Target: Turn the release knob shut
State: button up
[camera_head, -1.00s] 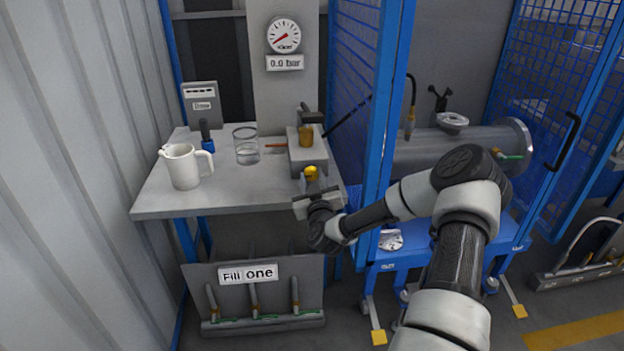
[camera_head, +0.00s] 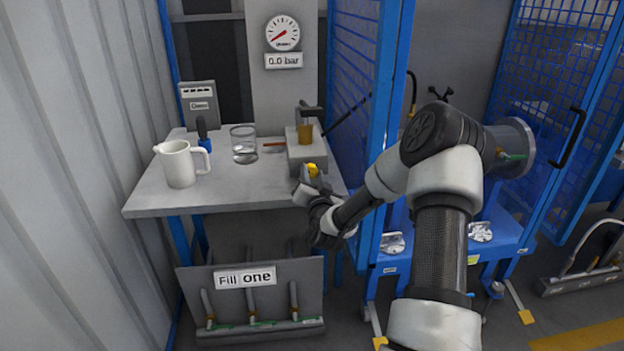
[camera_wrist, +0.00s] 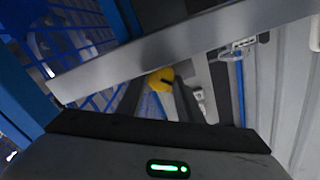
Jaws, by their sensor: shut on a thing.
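The yellow release knob (camera_head: 313,170) sits on the front of the grey pump block (camera_head: 306,150) at the table's right front edge. My gripper (camera_head: 310,181) comes to it from the front right and is shut on the knob, its fingers partly hiding it. In the wrist view the yellow knob (camera_wrist: 160,79) shows at the middle, by my dark fingers. The knob's exact angle cannot be told. The round gauge (camera_head: 283,34) above has a red needle, and the label below it reads 0.0 bar.
A white jug (camera_head: 180,164), a glass of clear liquid (camera_head: 244,146) and a small blue-handled thing (camera_head: 203,133) stand on the table (camera_head: 150,202). A blue mesh gate (camera_head: 352,70) rises close to the right of the pump block. A "Fill one" panel (camera_head: 249,277) stands below.

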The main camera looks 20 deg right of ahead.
jog(key=shift+m, duration=0.7)
jog(key=o, duration=1.1)
jog(key=shift+c, duration=0.2)
